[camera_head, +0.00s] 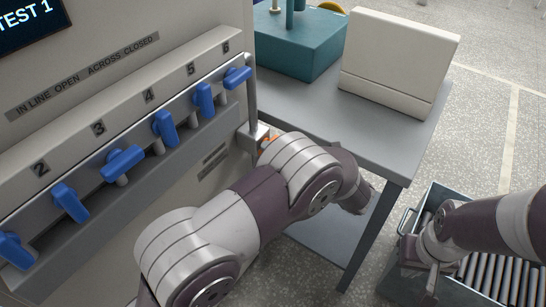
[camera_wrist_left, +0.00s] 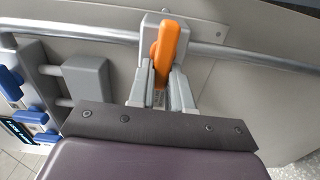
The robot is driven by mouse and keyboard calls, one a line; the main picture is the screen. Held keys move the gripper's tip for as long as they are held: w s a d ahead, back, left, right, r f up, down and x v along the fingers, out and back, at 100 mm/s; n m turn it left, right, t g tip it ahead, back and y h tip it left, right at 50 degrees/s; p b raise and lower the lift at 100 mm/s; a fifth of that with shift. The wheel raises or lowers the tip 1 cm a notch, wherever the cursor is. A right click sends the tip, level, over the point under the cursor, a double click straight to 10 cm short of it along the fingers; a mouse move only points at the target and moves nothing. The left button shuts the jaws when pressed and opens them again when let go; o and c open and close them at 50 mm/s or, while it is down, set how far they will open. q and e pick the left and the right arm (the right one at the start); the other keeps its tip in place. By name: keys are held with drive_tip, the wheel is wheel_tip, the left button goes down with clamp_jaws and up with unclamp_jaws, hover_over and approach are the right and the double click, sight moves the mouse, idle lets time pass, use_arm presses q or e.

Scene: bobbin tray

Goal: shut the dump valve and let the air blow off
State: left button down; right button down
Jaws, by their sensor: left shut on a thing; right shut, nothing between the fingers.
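The dump valve's orange handle (camera_wrist_left: 171,48) stands at a grey valve body (camera_wrist_left: 150,22) on a metal pipe (camera_wrist_left: 95,35). In the left wrist view it lies across the pipe's line, slightly tilted. My left gripper (camera_wrist_left: 162,78) is shut on this handle, its fingers on either side of the lower part. In the head view only a bit of the orange handle (camera_head: 268,142) shows beside the panel's right end; my left arm hides the rest and the left gripper. My right gripper (camera_head: 431,284) is shut and empty, at lower right over the roller crate.
Blue valve handles (camera_head: 122,162) line the panel, under a label (camera_head: 85,75) reading "IN LINE OPEN ACROSS CLOSED". A grey table (camera_head: 385,150) carries a teal box (camera_head: 300,50) and a cream case (camera_head: 395,65). A crate (camera_head: 436,192) with rollers stands on the floor.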

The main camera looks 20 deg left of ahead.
use_arm(q)
drive_tip(key=shift+f+n, duration=0.1)
drive_tip(key=shift+n, duration=0.2)
use_arm(e)
drive_tip(key=shift+f, duration=0.3)
use_arm(q)
drive_tip(key=c, duration=1)
unclamp_jaws()
drive_tip(key=shift+c, duration=0.2)
